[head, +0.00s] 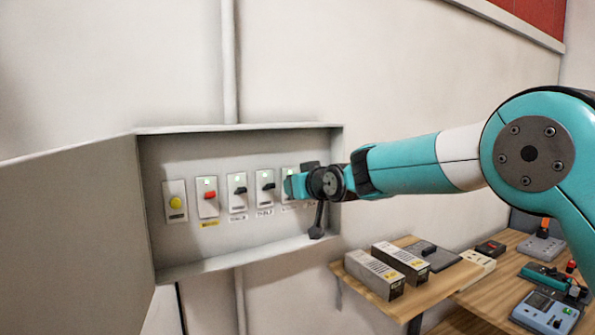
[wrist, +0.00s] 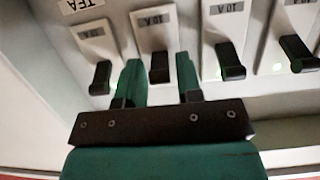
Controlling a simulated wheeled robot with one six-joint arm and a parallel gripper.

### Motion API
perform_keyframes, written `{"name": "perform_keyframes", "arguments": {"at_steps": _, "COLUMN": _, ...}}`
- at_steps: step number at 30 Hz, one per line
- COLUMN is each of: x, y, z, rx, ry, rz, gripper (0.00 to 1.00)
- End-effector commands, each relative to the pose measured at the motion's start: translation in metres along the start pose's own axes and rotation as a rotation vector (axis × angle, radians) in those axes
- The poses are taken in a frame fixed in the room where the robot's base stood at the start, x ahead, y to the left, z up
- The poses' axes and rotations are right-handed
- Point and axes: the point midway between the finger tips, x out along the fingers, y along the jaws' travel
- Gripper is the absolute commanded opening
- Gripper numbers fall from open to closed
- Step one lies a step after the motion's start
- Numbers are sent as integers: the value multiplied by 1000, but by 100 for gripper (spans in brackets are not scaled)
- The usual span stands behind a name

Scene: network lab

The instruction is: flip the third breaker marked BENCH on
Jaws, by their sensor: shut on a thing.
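An open grey breaker box (head: 240,252) hangs on the wall in the head view, with a row of breakers in it. My gripper (head: 290,186) is at the right part of the row and covers the breaker there. In the wrist view my gripper (wrist: 159,80) has its two green fingers on either side of a black breaker lever (wrist: 159,66), shut on it. Other black levers show to its left (wrist: 101,76) and right (wrist: 230,66). I cannot read BENCH on any label.
A yellow button (head: 176,202) and a red-levered breaker (head: 209,196) are at the left of the row. The box door (head: 75,235) stands open to the left. A wooden bench (head: 440,285) with grey units (head: 375,273) is below right.

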Motion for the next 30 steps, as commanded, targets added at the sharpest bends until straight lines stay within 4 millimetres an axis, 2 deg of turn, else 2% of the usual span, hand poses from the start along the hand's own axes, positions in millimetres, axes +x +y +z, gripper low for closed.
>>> {"name": "perform_keyframes", "arguments": {"at_steps": 1, "x": -2, "y": 0, "z": -11, "rx": 0, "ry": -33, "rz": 0, "gripper": 9}}
{"name": "perform_keyframes", "arguments": {"at_steps": 12, "x": 0, "y": 0, "z": -12, "rx": 0, "ry": -201, "rz": 1, "gripper": 9}}
{"name": "perform_keyframes", "arguments": {"at_steps": 29, "x": 1, "y": 0, "z": -10, "rx": -1, "ry": -231, "rz": 1, "gripper": 9}}
{"name": "perform_keyframes", "arguments": {"at_steps": 30, "x": 1, "y": 0, "z": -10, "rx": -1, "ry": -230, "rz": 1, "gripper": 37}}
